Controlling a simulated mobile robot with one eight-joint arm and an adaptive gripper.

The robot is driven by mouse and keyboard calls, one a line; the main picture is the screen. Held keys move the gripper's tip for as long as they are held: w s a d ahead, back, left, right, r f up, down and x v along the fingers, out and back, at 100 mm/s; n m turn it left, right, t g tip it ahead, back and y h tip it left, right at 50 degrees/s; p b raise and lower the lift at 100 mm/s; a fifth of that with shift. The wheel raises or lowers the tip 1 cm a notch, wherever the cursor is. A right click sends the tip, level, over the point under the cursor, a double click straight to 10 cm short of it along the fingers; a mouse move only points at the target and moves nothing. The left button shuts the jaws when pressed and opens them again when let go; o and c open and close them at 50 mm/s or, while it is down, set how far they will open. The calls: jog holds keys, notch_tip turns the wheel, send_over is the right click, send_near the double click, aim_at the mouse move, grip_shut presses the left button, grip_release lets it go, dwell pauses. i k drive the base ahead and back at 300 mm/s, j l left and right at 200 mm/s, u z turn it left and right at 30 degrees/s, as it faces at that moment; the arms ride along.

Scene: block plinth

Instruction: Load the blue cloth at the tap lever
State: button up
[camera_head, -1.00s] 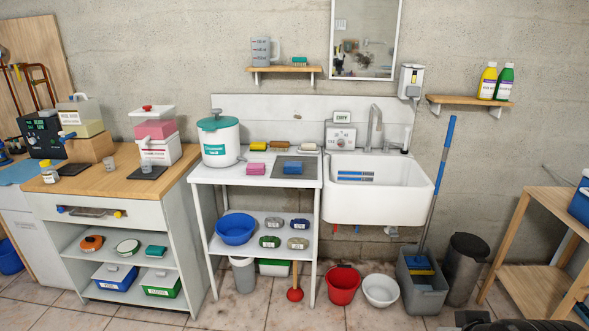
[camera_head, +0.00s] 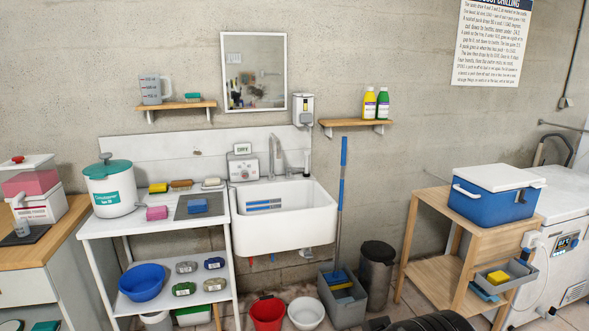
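The grey tap (camera_head: 272,150) rises behind the white sink (camera_head: 290,225). My gripper cannot be made out in this view.
A blue mop (camera_head: 341,210) leans right of the sink. A red bucket (camera_head: 267,312), a white bowl (camera_head: 306,312) and a dark bin (camera_head: 377,275) crowd the floor. A blue cooler (camera_head: 490,205) stands at right.

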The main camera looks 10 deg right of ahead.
aim_at(288, 167)
jog(key=i+u, duration=0.15)
jog(key=i, duration=0.45)
jog(key=i+l+u, duration=0.1)
jog(key=i, duration=0.55)
jog(key=i+l+u, duration=0.15)
jog(key=i, duration=0.45)
jog(key=i+l+u, duration=0.15)
jog(key=i, duration=0.5)
